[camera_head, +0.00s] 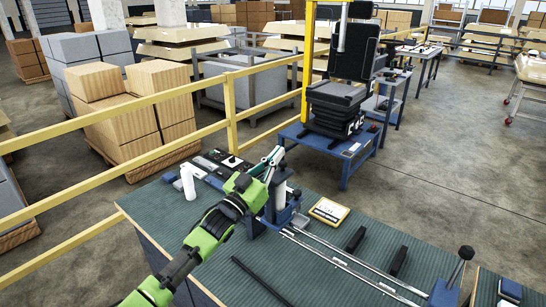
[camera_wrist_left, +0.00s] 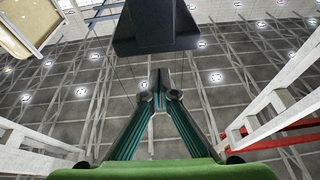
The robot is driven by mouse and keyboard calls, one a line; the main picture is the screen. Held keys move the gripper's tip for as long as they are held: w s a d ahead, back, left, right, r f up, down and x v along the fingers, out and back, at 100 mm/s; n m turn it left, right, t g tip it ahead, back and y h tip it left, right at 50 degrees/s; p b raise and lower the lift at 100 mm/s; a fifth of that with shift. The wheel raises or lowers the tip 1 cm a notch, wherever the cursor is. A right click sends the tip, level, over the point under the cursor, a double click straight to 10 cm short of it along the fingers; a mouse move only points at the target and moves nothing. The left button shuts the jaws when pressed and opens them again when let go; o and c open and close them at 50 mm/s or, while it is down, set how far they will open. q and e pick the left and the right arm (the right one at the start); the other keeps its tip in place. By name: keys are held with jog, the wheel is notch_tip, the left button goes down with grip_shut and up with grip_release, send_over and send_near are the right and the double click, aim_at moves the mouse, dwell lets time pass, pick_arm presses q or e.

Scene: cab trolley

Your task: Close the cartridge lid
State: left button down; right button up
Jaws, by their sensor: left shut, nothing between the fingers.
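My left gripper (camera_head: 276,158) reaches in from the left over the green-topped workbench (camera_head: 235,268). It is at the upper part of a blue fixture (camera_head: 273,216) that holds a pale upright cylinder (camera_head: 281,193). My arm hides part of this fixture. In the left wrist view, the gripper's fingers (camera_wrist_left: 158,82) converge and are shut with nothing between them. A dark block (camera_wrist_left: 156,28) hangs just beyond the fingertips; I cannot tell whether it is the cartridge lid or whether they touch. I cannot make out the lid's position. My right gripper is not in view.
A white cylinder (camera_head: 188,183) stands left of my arm. A yellow-framed panel (camera_head: 328,211), black bars (camera_head: 355,239), long metal rods (camera_head: 345,262) and a knobbed lever (camera_head: 459,267) are on the right. A yellow railing (camera_head: 190,146) runs behind the bench. A seat (camera_head: 345,80) stands farther back.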

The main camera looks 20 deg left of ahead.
pick_arm(q)
jog(key=shift+w+d+f+b, duration=0.3)
jog(key=shift+w+f+b, duration=0.3)
jog(key=shift+w, duration=0.2)
jog(key=shift+w+d, duration=0.1)
jog(key=shift+w, duration=0.15)
